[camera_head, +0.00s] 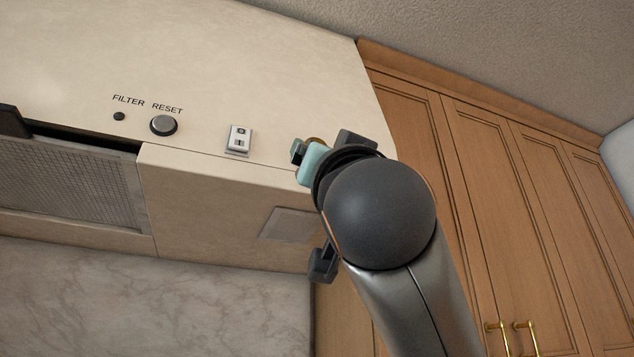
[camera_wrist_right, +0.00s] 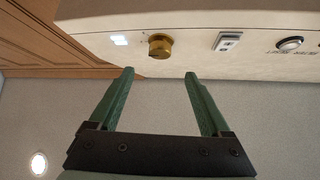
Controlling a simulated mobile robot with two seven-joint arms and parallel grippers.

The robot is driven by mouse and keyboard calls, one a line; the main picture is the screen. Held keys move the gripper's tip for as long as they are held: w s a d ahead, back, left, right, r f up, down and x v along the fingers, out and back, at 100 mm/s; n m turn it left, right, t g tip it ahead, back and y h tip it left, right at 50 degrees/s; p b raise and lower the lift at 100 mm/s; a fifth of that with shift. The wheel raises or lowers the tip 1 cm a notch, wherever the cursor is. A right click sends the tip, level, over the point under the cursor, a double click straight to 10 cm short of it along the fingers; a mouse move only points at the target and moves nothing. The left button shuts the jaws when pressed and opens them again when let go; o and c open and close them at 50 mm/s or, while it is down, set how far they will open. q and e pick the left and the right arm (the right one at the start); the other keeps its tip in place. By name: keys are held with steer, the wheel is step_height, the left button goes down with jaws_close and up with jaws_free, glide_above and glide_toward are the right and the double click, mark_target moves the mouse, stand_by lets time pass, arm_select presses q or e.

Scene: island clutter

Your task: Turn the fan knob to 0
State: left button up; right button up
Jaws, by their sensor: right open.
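The fan knob (camera_wrist_right: 160,46) is a round gold knob on the front of the cream range hood (camera_wrist_right: 195,18). In the right wrist view it sits just beyond the fingertips, roughly centred between them. My right gripper (camera_wrist_right: 159,74) is open, its two green fingers apart with nothing between them. In the head view a sliver of the gold knob (camera_head: 315,141) shows behind my right gripper (camera_head: 309,158), and my wrist hides the rest. Contact between fingers and knob does not show. The knob's markings are too small to read. My left gripper is not in view.
A white rocker switch (camera_head: 239,140) and a round reset button (camera_head: 163,125) sit left of the knob in the head view. Wooden cabinets (camera_head: 500,190) stand right of the hood. A mesh filter (camera_head: 65,180) is at left.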

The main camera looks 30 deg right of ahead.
steer(key=p+x, duration=0.4)
steer(key=x, duration=0.5)
jaws_close()
stand_by(0.4)
